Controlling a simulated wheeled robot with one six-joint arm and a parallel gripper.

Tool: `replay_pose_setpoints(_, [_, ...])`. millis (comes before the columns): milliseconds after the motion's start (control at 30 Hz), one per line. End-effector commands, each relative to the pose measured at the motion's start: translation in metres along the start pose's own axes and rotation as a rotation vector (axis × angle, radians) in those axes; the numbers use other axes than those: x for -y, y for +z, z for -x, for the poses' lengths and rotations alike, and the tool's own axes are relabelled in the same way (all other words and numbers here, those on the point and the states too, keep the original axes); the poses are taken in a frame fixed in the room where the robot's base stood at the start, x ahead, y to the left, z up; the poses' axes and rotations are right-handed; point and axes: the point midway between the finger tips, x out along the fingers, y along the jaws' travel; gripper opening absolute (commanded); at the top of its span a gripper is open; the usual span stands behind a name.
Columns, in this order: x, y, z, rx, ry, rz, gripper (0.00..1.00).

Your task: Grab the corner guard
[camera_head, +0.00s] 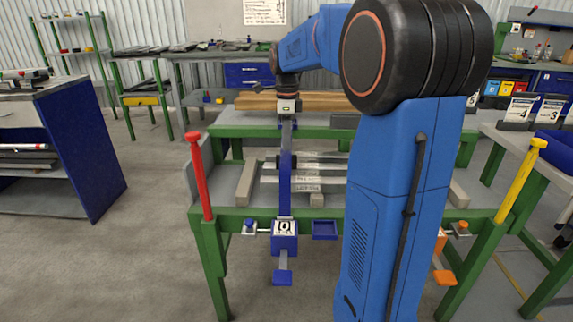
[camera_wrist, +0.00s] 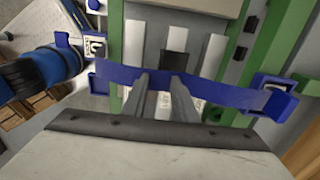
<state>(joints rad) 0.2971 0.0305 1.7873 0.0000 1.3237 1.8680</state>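Several pale, labelled strips (camera_head: 318,181) lie across the green-framed table, and they also show in the wrist view (camera_wrist: 212,72). One of them may be the corner guard; I cannot tell which. A long blue bar (camera_head: 285,185) crosses over the strips, and in the wrist view it runs side to side (camera_wrist: 225,92). A dark block (camera_wrist: 174,65) sits by its middle. My gripper (camera_wrist: 162,77) points down at the bar, its two grey fingers apart with nothing seen held. In the head view my gripper (camera_head: 287,122) is above the bar's far part.
A red post (camera_head: 200,178) and a yellow post (camera_head: 520,180) stand at the table's front corners. Timber (camera_head: 245,101) lies behind. My arm hides the table's right part.

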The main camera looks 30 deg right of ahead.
Motion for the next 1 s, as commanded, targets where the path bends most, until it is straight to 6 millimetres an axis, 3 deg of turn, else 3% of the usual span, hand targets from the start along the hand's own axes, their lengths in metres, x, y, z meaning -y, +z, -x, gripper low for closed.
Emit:
replay_pose_setpoints(400, [-0.001, 0.001, -0.047, 0.0, 0.001, 0.0, 0.26])
replay_pose_setpoints(700, [-0.001, 0.001, -0.051, 0.0, -0.001, 0.0, 0.26])
replay_pose_setpoints(800, [-0.001, 0.001, -0.051, 0.0, -0.001, 0.0, 0.02])
replay_pose_setpoints(1000, [-0.001, 0.001, -0.05, 0.0, 0.0, 0.0, 0.0])
